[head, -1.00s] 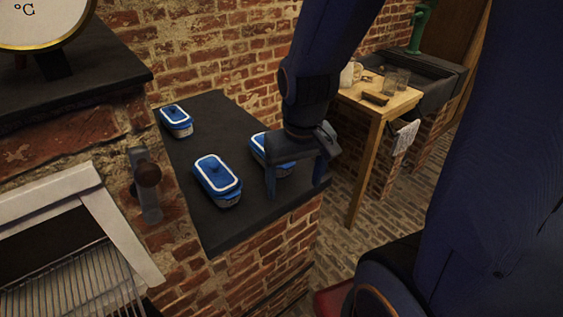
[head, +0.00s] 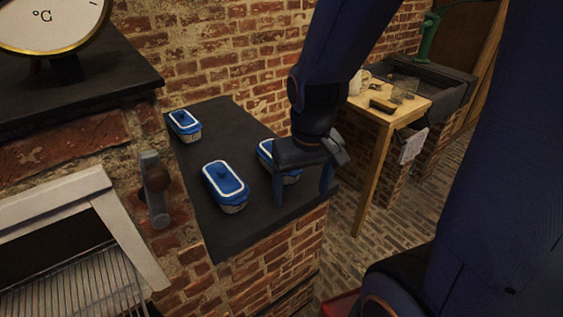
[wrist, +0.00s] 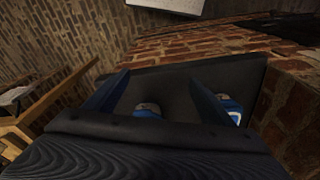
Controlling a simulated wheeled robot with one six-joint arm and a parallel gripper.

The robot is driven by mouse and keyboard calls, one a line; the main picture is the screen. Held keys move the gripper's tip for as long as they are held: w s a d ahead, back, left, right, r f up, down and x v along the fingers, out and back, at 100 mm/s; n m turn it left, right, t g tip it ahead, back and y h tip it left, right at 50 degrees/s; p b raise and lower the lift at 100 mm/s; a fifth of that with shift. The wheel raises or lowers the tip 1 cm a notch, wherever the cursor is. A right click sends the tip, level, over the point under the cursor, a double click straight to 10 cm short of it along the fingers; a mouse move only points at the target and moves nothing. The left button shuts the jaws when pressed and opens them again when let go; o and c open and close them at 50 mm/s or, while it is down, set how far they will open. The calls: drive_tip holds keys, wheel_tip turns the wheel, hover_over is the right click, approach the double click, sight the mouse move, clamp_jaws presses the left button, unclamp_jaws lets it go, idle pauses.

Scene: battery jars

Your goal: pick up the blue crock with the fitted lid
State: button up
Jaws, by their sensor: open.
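Three blue crocks with white-edged blue tops stand on a dark slab (head: 240,237) in the head view: a back-left crock (head: 185,124), a front crock (head: 224,184) and a right crock (head: 266,151). I cannot tell which lid fits. My gripper (head: 303,197) is open, pointing down at the right crock, which it partly hides. In the wrist view, one crock (wrist: 148,109) shows between the fingers, mostly hidden by the gripper body. Another crock (wrist: 231,108) lies just outside the right finger. I see no contact.
A brick wall (head: 240,70) rises behind the slab. A raised ledge with a dial gauge (head: 45,25) and an oven opening with a rack (head: 60,275) are at the left. A wooden table (head: 418,106) with glasses stands beyond a floor gap at the right.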

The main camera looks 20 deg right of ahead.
sight(290, 178)
drive_tip(key=shift+o, duration=0.5)
drive_tip(key=w+r+n, duration=0.1)
drive_tip(key=w, duration=0.4)
drive_tip(key=w+r+n+g, duration=0.1)
drive_tip(key=w, duration=0.4)
drive_tip(key=w+r+n, duration=0.1)
drive_tip(key=w, duration=0.5)
drive_tip(key=shift+d+r+b, duration=0.15)
drive_tip(key=shift+d+b, duration=0.15)
wheel_tip(290, 178, down, 2)
drive_tip(key=shift+w+f+p, duration=0.1)
drive_tip(key=shift+w+p, duration=0.05)
drive_tip(key=shift+p, duration=0.15)
drive_tip(key=f, duration=0.1)
drive_tip(key=f+p, duration=0.1)
drive_tip(key=w+f, duration=0.1)
drive_tip(key=f, duration=0.1)
drive_tip(key=shift+a+f+p, duration=0.1)
drive_tip(key=shift+a+p, duration=0.15)
drive_tip(key=shift+p, duration=0.15)
drive_tip(key=shift+f, duration=0.6)
drive_tip(key=shift+c, duration=0.2)
drive_tip(key=c, duration=1.4)
drive_tip(key=shift+r, duration=0.15)
